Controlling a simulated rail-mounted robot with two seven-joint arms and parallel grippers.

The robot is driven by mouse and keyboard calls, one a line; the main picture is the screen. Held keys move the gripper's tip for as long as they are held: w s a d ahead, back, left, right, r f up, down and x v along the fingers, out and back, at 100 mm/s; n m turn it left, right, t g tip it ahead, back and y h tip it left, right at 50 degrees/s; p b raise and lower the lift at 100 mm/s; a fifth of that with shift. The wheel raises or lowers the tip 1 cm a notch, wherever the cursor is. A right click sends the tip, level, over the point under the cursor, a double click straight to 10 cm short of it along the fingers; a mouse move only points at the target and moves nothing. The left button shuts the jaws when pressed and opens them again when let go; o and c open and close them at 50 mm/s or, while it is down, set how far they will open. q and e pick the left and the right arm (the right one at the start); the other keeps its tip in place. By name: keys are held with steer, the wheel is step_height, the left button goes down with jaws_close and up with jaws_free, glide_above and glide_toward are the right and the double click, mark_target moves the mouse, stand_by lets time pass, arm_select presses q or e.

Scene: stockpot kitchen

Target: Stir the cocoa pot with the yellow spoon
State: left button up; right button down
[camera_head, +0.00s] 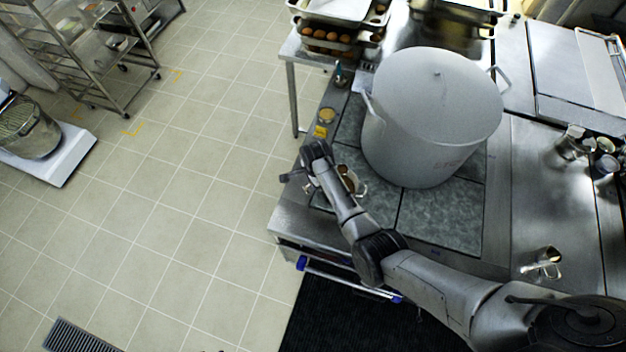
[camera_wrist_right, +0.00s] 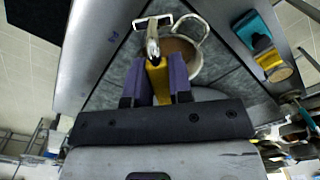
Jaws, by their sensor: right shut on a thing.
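The cocoa pot (camera_head: 359,187) is small, with brown contents, on the grey stone-like top, partly hidden behind my right arm in the head view. In the right wrist view the pot (camera_wrist_right: 194,66) shows its brown inside and a looped handle. My right gripper (camera_wrist_right: 158,78) is shut on the yellow spoon (camera_wrist_right: 160,84) by its yellow handle. The spoon's metal part points away over the pot's left side; I cannot tell whether its tip is in the cocoa. In the head view my right gripper (camera_head: 300,181) is beside the pot, near the counter's left edge. My left gripper is out of view.
A large lidded stockpot (camera_head: 430,125) stands just behind the cocoa pot. Metal cups (camera_head: 541,264) sit at the right. A tray of eggs (camera_head: 327,37) is at the back.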

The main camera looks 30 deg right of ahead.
stand_by(0.6)
steer(key=shift+f, duration=0.2)
steer(key=s+f+t+b, duration=0.2)
steer(key=t+b, duration=0.9)
steer(key=b, duration=0.4)
steer(key=s+f+t+b, duration=0.2)
steer(key=f+t+b, duration=0.1)
steer(key=t+b, duration=0.8)
steer(key=b, duration=0.4)
steer(key=shift+s+f+y, duration=0.15)
steer(key=shift+s+y, duration=0.25)
